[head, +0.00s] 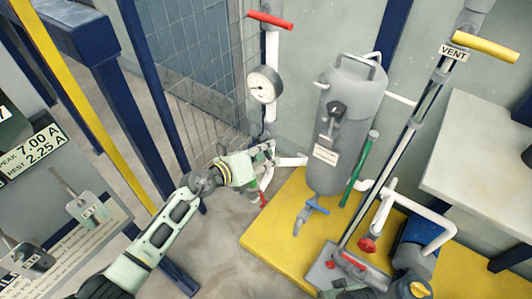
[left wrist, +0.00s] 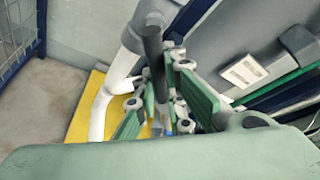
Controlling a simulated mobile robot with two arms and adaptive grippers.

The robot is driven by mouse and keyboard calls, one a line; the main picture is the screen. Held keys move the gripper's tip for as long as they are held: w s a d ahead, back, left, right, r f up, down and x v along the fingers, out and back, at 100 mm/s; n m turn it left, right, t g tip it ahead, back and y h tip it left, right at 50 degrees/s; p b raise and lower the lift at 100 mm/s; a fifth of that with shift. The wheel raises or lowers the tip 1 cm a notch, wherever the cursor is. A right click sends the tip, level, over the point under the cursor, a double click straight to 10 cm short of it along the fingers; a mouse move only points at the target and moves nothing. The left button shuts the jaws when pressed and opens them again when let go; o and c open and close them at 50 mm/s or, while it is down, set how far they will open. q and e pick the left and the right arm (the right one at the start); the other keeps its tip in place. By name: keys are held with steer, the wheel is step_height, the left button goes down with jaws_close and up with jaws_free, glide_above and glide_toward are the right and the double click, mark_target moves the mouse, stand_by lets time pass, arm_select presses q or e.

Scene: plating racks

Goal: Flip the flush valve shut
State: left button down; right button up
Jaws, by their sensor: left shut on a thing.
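My left gripper (head: 264,152) is at the white pipework left of the grey tank (head: 350,140). In the left wrist view its green fingers (left wrist: 160,108) close around a dark grey lever handle (left wrist: 153,50), and the gripper is shut on it. In the head view the gripper hides this handle. No readable label marks the flush valve, so I cannot confirm that this lever belongs to it. A white pipe (left wrist: 98,112) bends down beside the fingers. My right gripper is not in view.
A pressure gauge (head: 264,85) and a red handle (head: 270,19) are above the gripper. A wire mesh panel (head: 205,60) stands behind.

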mark_target(271, 158)
arm_select(q)
steer(key=shift+s+d+r+n+h, duration=0.15)
steer(key=shift+n+h, duration=0.25)
steer(key=shift+n, duration=0.4)
steer(key=shift+s+d+r+n+h, duration=0.15)
steer(key=shift+r+n+h, duration=0.15)
steer(key=shift+n, duration=0.3)
steer(key=n, duration=0.1)
steer(key=r+n+h, duration=0.1)
steer(key=shift+s+d+r+n, duration=0.15)
steer(key=shift+d+n, duration=0.1)
steer(key=shift+n, duration=0.15)
steer(key=shift+r+n+h, duration=0.5)
steer(key=shift+n+h, duration=0.2)
steer(key=shift+n, duration=0.5)
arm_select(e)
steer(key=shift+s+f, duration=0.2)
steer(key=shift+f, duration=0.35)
arm_select(q)
steer(key=shift+s, duration=0.1)
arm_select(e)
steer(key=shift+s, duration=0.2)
arm_select(q)
steer(key=c, duration=1.8)
jaws_free()
steer(key=shift+c, duration=0.2)
steer(key=shift+r, duration=0.15)
steer(key=shift+d, duration=0.1)
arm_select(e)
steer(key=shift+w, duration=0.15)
